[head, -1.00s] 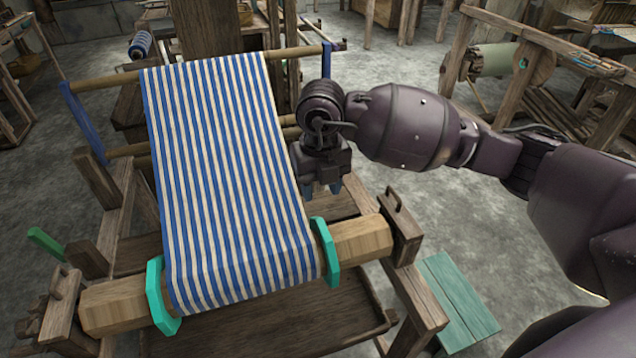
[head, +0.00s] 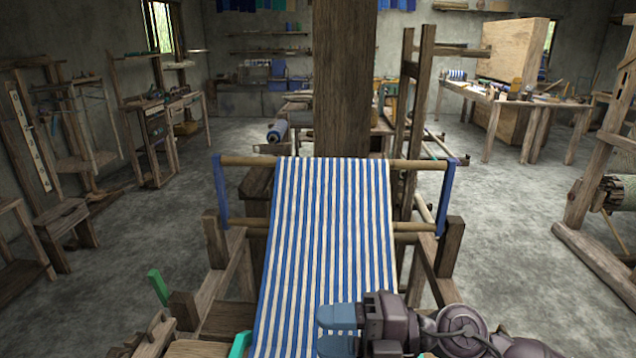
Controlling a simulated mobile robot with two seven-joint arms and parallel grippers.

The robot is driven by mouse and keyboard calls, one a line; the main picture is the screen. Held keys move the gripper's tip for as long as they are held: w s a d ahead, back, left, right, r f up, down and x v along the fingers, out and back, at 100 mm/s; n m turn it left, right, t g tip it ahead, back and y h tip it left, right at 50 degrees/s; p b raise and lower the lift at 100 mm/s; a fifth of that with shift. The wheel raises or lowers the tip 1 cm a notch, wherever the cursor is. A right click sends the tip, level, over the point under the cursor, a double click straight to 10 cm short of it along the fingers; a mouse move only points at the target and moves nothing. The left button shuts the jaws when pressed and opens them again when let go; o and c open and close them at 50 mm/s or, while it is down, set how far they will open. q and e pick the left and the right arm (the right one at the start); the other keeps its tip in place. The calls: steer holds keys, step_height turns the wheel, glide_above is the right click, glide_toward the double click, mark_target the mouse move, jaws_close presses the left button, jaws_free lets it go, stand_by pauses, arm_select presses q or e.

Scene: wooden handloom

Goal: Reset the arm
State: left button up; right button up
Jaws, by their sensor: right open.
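My right gripper (head: 338,330) is at the bottom of the head view, in front of the lower part of the striped cloth. Its blue fingers point left and are open, with nothing seen between them. My right arm comes in from the lower right corner. The blue and white striped cloth (head: 325,230) hangs over the wooden handloom (head: 405,165) and runs down toward me. The gripper hides part of the cloth's lower right side. I cannot tell whether it touches the cloth. My left gripper is not in view.
A thick wooden post (head: 343,80) stands behind the cloth. Blue side pieces (head: 447,196) hold the loom's round bars. A green lever (head: 158,287) sticks up at lower left. Work tables (head: 520,105) and racks line the walls. Grey floor (head: 510,215) is open on both sides.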

steer(key=w+d+r+m+t+y, duration=0.2)
steer(key=d+r+m+t, duration=0.2)
steer(key=m+t, duration=0.45)
steer(key=w+d+f+m+t+h, duration=0.1)
steer(key=d+f+m+t+h, duration=0.35)
steer(key=d+m+h, duration=0.4)
steer(key=d+f+m+t+h, duration=0.4)
steer(key=d+m+t+h, duration=0.15)
steer(key=m+h, duration=0.5)
steer(key=s+d+f+m+g+h, duration=0.3)
steer(key=s+d+f+m+g, duration=0.3)
steer(key=s+f+g, duration=0.4)
steer(key=s+d+f+g+y, duration=0.1)
steer(key=s+f+g, duration=0.25)
steer(key=s, duration=0.35)
steer(key=s+d+f+g, duration=0.1)
steer(key=s+f+g, duration=0.25)
steer(key=s, duration=0.35)
steer(key=w+f+t+y, duration=0.1)
steer(key=w+f+t, duration=0.7)
steer(key=f, duration=0.2)
steer(key=shift+w+a+n+t, duration=0.15)
steer(key=shift+a+n+t, duration=0.2)
steer(key=shift+n, duration=0.1)
